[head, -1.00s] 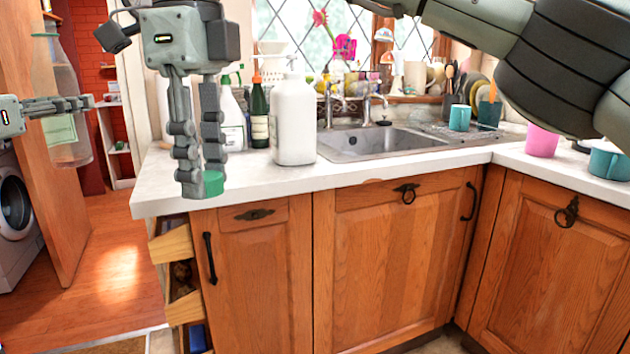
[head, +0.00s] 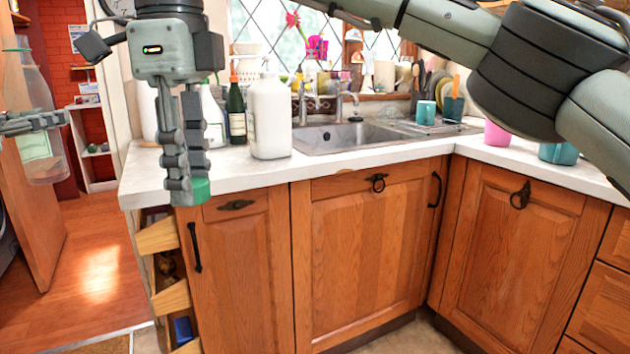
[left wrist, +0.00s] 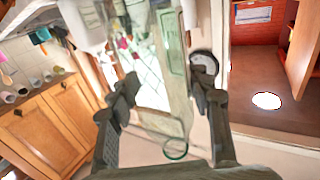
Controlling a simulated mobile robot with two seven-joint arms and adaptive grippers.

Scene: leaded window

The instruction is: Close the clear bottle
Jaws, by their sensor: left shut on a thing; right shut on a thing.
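The clear bottle (head: 42,140) stands roughly upright in the air at the left of the head view, with a pale green label. My left gripper (head: 50,121) is shut on its side. The bottle (left wrist: 172,95) also shows between the fingers in the left wrist view, with a green ring at one end. My right gripper (head: 186,190) points down and is shut on a green cap (head: 202,190), in front of the counter's left corner. The cap is to the right of the bottle, clearly apart from it and lower than its top.
The white counter (head: 330,168) holds a white pump bottle (head: 270,118), a dark green bottle (head: 236,112) and a sink (head: 345,136). Drawers (head: 158,238) stand open below its left end. A wooden door (head: 38,215) is behind the clear bottle.

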